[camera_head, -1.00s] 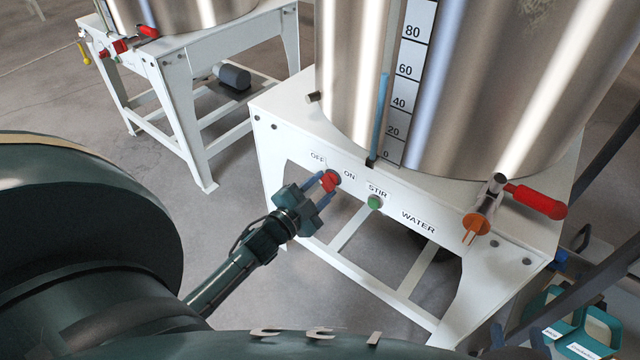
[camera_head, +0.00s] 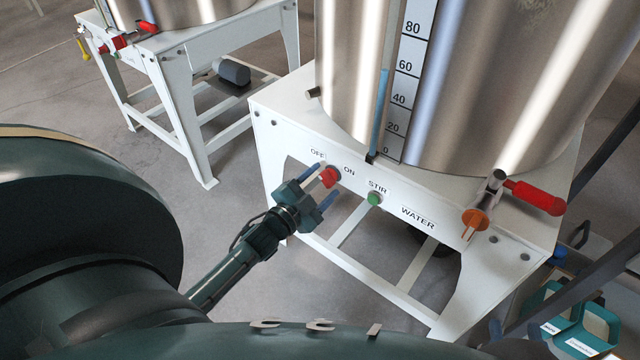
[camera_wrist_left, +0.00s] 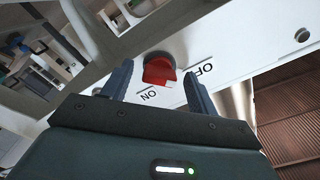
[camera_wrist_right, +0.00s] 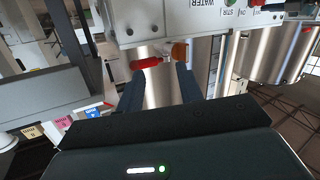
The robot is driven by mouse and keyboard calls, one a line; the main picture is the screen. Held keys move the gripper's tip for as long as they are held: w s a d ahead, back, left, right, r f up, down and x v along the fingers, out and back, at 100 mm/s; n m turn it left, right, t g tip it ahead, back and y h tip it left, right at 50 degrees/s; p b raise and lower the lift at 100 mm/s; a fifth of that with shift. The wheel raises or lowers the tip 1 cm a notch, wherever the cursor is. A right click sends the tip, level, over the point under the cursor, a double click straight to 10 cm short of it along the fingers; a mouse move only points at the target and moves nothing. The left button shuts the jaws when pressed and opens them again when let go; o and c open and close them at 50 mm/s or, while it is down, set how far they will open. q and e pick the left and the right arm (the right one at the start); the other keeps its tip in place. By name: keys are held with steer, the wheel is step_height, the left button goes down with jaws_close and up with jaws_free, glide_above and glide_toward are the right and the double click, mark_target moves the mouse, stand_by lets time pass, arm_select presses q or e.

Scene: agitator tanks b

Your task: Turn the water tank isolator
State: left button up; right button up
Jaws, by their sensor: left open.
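The red isolator knob (camera_head: 329,177) sits on the white front panel of the water tank stand, between the OFF and ON labels. It also shows in the left wrist view (camera_wrist_left: 158,70), with ON below it and OFF to its right. My left gripper (camera_head: 322,186) is open at the knob, with one finger on either side; the left wrist view shows gaps beside the knob. My right gripper (camera_wrist_right: 160,88) is open and empty in the right wrist view, below the red-handled valve (camera_wrist_right: 146,63).
A green STIR button (camera_head: 375,198) is right of the knob. The valve with red handle (camera_head: 535,197) and orange outlet (camera_head: 475,222) sticks out at the panel's right. The steel tank (camera_head: 500,80) stands above. Teal containers (camera_head: 580,335) are at lower right. Another tank stand (camera_head: 190,60) is at upper left.

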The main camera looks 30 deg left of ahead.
arm_select(q)
steer(key=s+a+p, duration=0.1)
steer(key=s+p, duration=0.1)
steer(key=s, duration=1.1)
arm_select(e)
steer(key=shift+s+d+m+g+h, duration=0.3)
steer(key=shift+s+g, duration=0.1)
steer(key=shift+g, duration=0.6)
